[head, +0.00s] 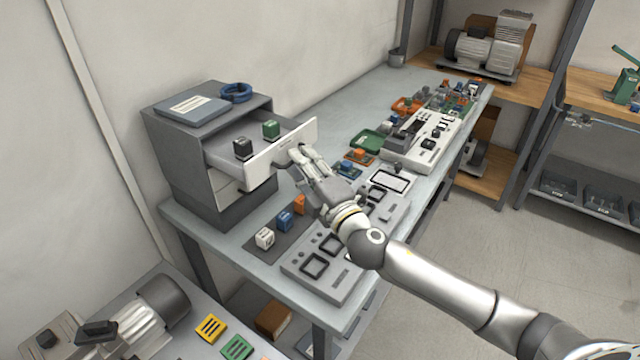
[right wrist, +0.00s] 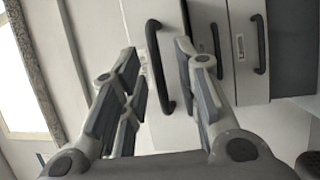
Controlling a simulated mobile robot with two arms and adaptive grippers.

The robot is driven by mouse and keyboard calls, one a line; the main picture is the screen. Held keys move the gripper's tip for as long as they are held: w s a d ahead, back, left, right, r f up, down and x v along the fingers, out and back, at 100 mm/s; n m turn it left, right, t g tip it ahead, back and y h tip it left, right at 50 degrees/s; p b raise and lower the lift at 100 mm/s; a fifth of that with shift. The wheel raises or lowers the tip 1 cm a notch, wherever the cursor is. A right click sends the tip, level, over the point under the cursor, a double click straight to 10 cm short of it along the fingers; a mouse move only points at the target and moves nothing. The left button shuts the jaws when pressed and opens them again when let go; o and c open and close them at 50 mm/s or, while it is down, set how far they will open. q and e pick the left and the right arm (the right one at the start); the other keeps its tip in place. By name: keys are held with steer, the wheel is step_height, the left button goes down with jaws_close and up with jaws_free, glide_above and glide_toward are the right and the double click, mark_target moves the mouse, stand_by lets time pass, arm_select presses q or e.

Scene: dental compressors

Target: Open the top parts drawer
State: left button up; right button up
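The parts cabinet (head: 177,160) is a grey drawer unit on the bench at the left. Its top drawer (head: 222,158) stands pulled out, with a black block (head: 242,148) and a green block (head: 271,130) inside. Its white front also shows in the right wrist view (right wrist: 170,130), with a dark curved handle (right wrist: 158,66). My right gripper (head: 296,158) is at this front. In the right wrist view its fingers (right wrist: 160,62) are spread, with the handle between them and gaps visible; contact is unclear. My left gripper is not in view.
A grey lid-like slab (head: 193,108) and a blue coil (head: 235,93) lie on the cabinet. White, blue and orange blocks (head: 285,220) and a grey panel (head: 325,265) lie on the bench below my right arm. A lower drawer (head: 229,194) looks slightly out.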

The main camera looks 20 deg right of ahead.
steer(key=v, duration=1)
steer(key=shift+s, duration=0.4)
steer(key=shift+f, duration=0.1)
